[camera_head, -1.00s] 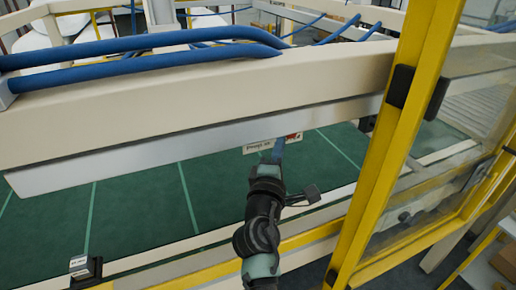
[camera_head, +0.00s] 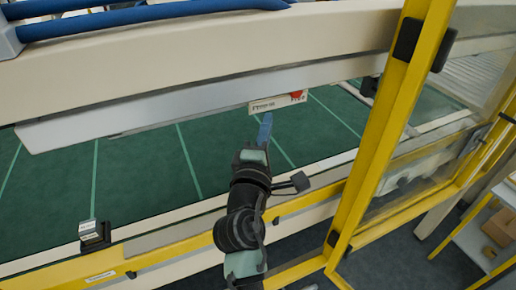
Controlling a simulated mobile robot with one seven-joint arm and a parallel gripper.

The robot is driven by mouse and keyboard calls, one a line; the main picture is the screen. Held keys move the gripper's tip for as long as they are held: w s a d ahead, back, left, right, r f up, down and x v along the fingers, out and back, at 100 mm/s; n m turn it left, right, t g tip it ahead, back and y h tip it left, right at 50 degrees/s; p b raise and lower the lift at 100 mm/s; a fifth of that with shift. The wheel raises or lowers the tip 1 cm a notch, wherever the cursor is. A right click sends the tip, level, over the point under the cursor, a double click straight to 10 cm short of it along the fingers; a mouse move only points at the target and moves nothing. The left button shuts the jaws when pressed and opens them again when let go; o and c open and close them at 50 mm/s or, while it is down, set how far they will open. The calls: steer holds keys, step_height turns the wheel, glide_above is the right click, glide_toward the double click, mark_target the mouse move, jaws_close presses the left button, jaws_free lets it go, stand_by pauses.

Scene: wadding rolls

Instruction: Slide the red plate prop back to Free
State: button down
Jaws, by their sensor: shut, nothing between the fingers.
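A small red piece (camera_head: 297,95), which looks like the red plate prop, sits at the right end of a pale label plate (camera_head: 275,104) under the grey plate edge. The label's lettering is too small to read surely. My gripper (camera_head: 266,122) reaches up from below with its blue fingers together and empty. Its tip shows just below the label plate, left of the red piece; I cannot tell how near it is in depth. The prop's rear part is hidden behind the beam.
A long cream beam (camera_head: 190,58) with blue hoses (camera_head: 150,14) crosses above. A yellow door frame (camera_head: 378,150) stands close on the right. A small black block (camera_head: 95,236) sits on the front rail at left. The green bed (camera_head: 150,170) below is clear.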

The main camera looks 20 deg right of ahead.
steer(key=b+v, duration=0.1)
steer(key=v, duration=0.3)
steer(key=shift+s+a+f, duration=0.1)
steer(key=shift+s+a, duration=0.05)
steer(key=shift+s, duration=0.25)
